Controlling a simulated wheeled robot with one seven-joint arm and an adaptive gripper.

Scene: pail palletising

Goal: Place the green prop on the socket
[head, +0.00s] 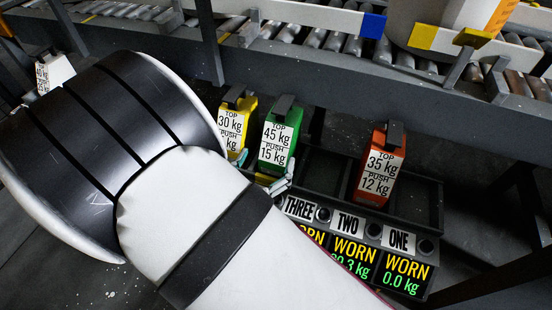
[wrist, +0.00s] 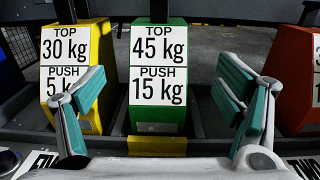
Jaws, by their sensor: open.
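The green prop (head: 281,140) stands upright in a dark rack (head: 427,207), labelled TOP 45 kg, PUSH 15 kg. It also shows in the wrist view (wrist: 157,112), centred between my fingers. My gripper (head: 263,171) is open, with teal-padded fingers on either side of the prop's front in the wrist view (wrist: 164,85). I cannot tell whether a finger touches it. The gripper body is hidden behind my arm in the head view. No part of the scene is marked as a socket.
A yellow prop (head: 232,118) stands close left of the green one, an orange prop (head: 382,165) to its right. Rack labels read THREE, TWO, ONE. A roller conveyor (head: 290,33) with a white pail (head: 436,22) runs behind. A rack bay right of the orange prop looks empty.

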